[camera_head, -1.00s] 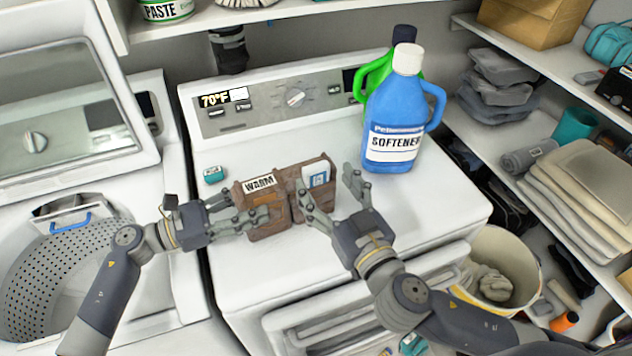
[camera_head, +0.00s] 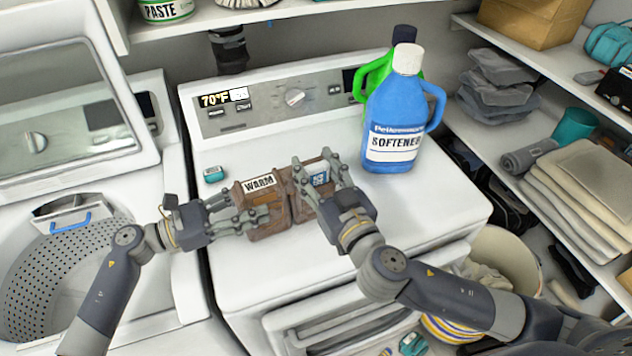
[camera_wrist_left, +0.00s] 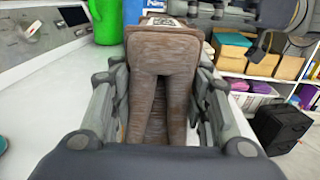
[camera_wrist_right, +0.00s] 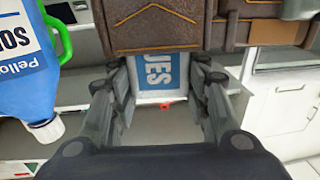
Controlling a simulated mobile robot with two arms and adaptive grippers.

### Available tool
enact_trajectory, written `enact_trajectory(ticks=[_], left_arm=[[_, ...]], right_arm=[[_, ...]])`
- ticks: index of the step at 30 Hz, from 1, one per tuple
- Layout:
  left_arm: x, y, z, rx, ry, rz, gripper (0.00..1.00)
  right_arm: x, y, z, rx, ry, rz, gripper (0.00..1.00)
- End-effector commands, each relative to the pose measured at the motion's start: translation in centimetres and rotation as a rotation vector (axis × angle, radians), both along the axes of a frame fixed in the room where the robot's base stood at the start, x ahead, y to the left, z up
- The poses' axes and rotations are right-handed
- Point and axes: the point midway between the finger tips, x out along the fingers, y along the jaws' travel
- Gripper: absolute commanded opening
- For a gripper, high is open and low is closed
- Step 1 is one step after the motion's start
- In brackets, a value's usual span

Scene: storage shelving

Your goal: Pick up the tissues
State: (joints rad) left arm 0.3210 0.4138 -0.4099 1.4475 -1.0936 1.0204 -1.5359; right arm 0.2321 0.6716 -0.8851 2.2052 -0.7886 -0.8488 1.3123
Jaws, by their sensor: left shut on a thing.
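The tissues (camera_head: 320,179), a small white pack with a blue label, sit against the right part of a brown wooden holder (camera_head: 260,184) on the washer top. The holder bears a "WARM" label. In the right wrist view the pack (camera_wrist_right: 163,70) shows letters "UES" between the fingers. My right gripper (camera_head: 322,184) has its fingers apart on both sides of the tissues; I cannot tell whether they touch. My left gripper (camera_head: 243,212) is shut on the left part of the holder, whose brown wood (camera_wrist_left: 160,75) fills its jaws in the left wrist view.
A blue softener bottle (camera_head: 393,125) stands behind and right of the holder, with a green bottle (camera_head: 374,76) behind it. A small teal box (camera_head: 213,174) lies to the left. The control panel (camera_head: 280,98) is at the back. Washer top is clear at right.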

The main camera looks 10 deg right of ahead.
Motion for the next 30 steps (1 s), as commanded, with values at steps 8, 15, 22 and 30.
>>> enact_trajectory(ticks=[8, 15, 22, 30], left_arm=[[0.0, 0.0, 0.0, 0.000, 0.000, -0.001, 0.04], [0.0, 0.0, 0.0, 0.001, 0.000, -0.002, 0.04], [-0.1, 0.0, 0.0, 0.001, 0.000, -0.002, 0.04], [-0.1, 0.0, 0.0, 0.001, 0.000, -0.002, 0.04]], right_arm=[[0.0, 0.0, 0.0, 0.000, 0.000, 0.000, 0.29], [0.0, 0.0, 2.1, 0.004, -0.005, 0.001, 0.29], [0.0, 0.1, 6.7, 0.006, -0.008, 0.001, 0.29], [0.0, 0.0, 9.8, 0.001, -0.002, 0.001, 0.29]])
